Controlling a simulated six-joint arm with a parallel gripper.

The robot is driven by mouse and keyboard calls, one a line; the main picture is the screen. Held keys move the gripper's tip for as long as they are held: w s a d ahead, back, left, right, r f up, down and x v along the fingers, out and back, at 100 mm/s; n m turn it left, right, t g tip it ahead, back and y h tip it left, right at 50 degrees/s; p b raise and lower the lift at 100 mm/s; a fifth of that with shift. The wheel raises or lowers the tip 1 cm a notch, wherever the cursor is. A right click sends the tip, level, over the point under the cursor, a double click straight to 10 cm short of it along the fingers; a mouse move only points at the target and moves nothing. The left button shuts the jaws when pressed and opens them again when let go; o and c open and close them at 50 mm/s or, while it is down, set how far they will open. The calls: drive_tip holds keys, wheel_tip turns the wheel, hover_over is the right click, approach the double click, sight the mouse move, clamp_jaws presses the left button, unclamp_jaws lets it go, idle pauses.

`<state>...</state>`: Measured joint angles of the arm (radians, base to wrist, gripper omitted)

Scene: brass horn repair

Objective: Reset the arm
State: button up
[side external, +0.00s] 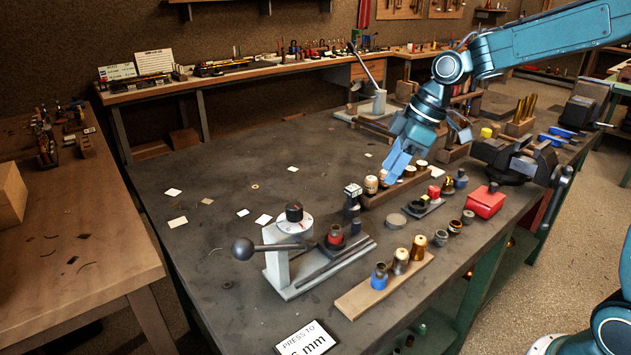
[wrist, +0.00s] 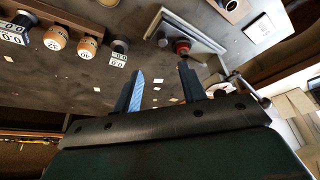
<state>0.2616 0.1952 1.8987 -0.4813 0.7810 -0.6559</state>
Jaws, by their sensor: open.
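My gripper (side external: 389,178) has blue fingers and points down over the dark bench, close to a wooden rack (side external: 378,200) of tan-topped cylinders (side external: 371,185). Whether it touches them cannot be told from the side view. In the wrist view my gripper (wrist: 161,72) has its two fingers spread, with only the bench surface seen between them and nothing held. The tan-topped cylinders also show in the wrist view (wrist: 56,38), left of the fingers, beside a dark cylinder with number labels (wrist: 119,48).
A grey lever press (side external: 285,262) holds a red-topped cylinder (side external: 336,235). A wooden strip (side external: 350,302) with several cylinders lies at the front edge. A red box (side external: 485,202) and a vise (side external: 515,158) stand on the right. The bench's left middle is mostly clear apart from paper squares.

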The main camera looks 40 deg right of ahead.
drive_tip(key=s+a+r+m+t+h, duration=0.1)
drive_tip(key=s+m, duration=0.3)
drive_tip(key=s, duration=0.8)
drive_tip(key=s+r+m+t+h, duration=0.1)
drive_tip(key=s+m, duration=0.4)
drive_tip(key=s, duration=0.8)
wheel_tip(320, 180, up, 2)
drive_tip(key=shift+a+r+h, duration=0.15)
drive_tip(key=shift+a+h, duration=0.2)
drive_tip(key=shift+h, duration=0.25)
